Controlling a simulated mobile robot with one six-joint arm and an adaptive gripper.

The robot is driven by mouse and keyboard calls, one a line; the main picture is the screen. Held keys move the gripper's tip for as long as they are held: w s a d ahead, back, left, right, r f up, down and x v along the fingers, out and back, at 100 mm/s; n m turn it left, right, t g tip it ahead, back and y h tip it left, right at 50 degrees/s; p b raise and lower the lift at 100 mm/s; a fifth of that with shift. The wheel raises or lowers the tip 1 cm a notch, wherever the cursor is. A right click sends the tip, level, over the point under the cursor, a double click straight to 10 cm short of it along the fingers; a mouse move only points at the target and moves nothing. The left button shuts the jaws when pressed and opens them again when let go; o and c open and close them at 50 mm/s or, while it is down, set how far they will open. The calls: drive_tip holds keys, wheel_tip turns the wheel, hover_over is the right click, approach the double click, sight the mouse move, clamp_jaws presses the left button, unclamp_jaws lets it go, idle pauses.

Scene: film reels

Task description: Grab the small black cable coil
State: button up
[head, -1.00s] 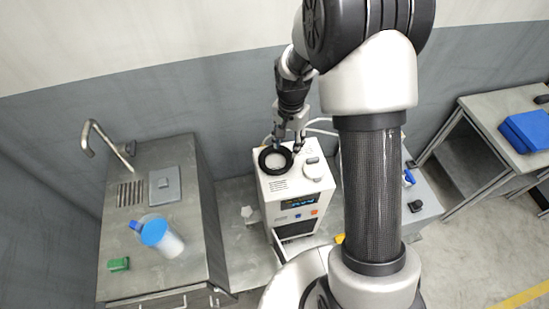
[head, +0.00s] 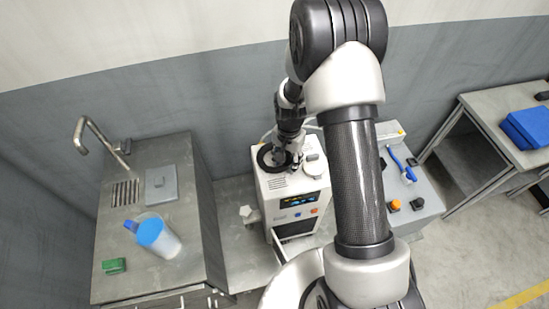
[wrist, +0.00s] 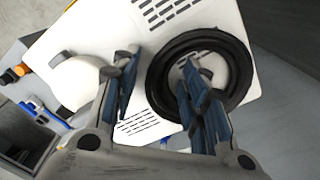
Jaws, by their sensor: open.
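The small black cable coil (head: 262,159) is a ring lying flat on top of a white instrument box (head: 291,190). In the wrist view the coil (wrist: 240,75) shows right of centre. My gripper (wrist: 158,62) is open over its left side. Its right finger overlaps the coil's middle opening and the other is outside to the left, so the ring's left band lies between them. I cannot tell whether the fingers touch it. In the head view my gripper (head: 287,158) partly hides the coil's right side.
A white rounded cap (wrist: 78,82) sits beside the coil on the box, near the left finger. A metal sink counter (head: 195,262) with a blue-lidded container (head: 165,239) stands left. A grey control unit (head: 412,190) stands right, and the wall is close behind.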

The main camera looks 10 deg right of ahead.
drive_tip(key=shift+r, duration=0.1)
drive_tip(key=shift+c, duration=0.5)
drive_tip(key=c, duration=0.9)
drive_tip(key=shift+o, duration=0.2)
drive_tip(key=shift+r, duration=0.1)
